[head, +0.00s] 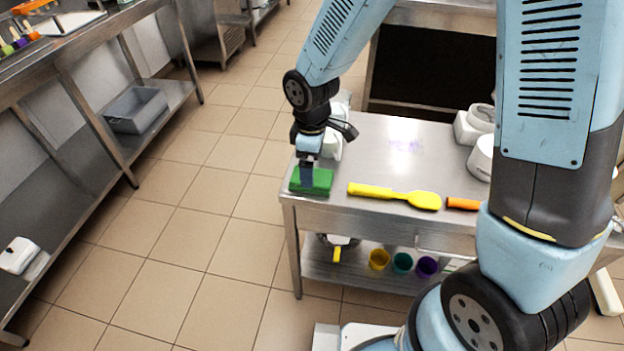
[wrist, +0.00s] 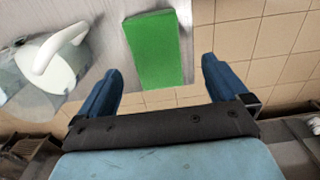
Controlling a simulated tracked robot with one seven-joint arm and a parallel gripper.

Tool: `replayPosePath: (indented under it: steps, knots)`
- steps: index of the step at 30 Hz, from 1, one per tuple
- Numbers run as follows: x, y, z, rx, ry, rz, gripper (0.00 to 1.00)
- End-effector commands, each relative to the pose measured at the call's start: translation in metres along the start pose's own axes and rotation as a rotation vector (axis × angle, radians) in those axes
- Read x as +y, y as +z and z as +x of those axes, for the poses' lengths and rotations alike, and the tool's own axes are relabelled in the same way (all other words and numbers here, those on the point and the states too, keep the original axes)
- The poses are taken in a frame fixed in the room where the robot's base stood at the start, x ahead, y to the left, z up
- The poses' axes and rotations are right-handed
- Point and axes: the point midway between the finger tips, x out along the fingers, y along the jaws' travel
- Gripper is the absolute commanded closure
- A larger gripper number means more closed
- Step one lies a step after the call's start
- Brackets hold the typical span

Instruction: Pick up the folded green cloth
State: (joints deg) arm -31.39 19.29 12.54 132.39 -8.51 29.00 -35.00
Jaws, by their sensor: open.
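The folded green cloth (head: 318,182) lies flat at the near left corner of the steel table (head: 380,140). In the wrist view the cloth (wrist: 155,48) is a green rectangle beyond the fingertips, roughly in line with the gap between them. My gripper (head: 307,178) is at the cloth in the head view, and a finger hides part of it. In the wrist view my gripper (wrist: 162,75) has its two blue fingers spread wide apart with nothing between them. I cannot tell whether the fingers touch the cloth.
A white-handled clear container (wrist: 55,65) stands close left of the cloth in the wrist view. A yellow spatula (head: 395,195) and an orange-handled item (head: 462,203) lie along the table's front edge. Colored cups (head: 402,262) stand on the shelf below.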

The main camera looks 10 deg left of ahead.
Motion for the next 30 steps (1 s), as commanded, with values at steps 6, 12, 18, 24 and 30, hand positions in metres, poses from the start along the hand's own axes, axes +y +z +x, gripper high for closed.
replayPosePath:
  steps: [6,12,18,24,30]
  knots:
    - [0.003,-0.001,0.021,-0.002,-0.002,0.000,0.00]
    - [0.004,-0.002,0.044,-0.002,-0.002,0.002,0.00]
    - [0.004,-0.002,0.052,-0.001,-0.001,0.002,0.00]
    - [0.005,-0.002,0.051,0.000,0.000,0.002,0.02]
    - [0.005,-0.002,0.051,0.000,0.000,0.002,0.21]
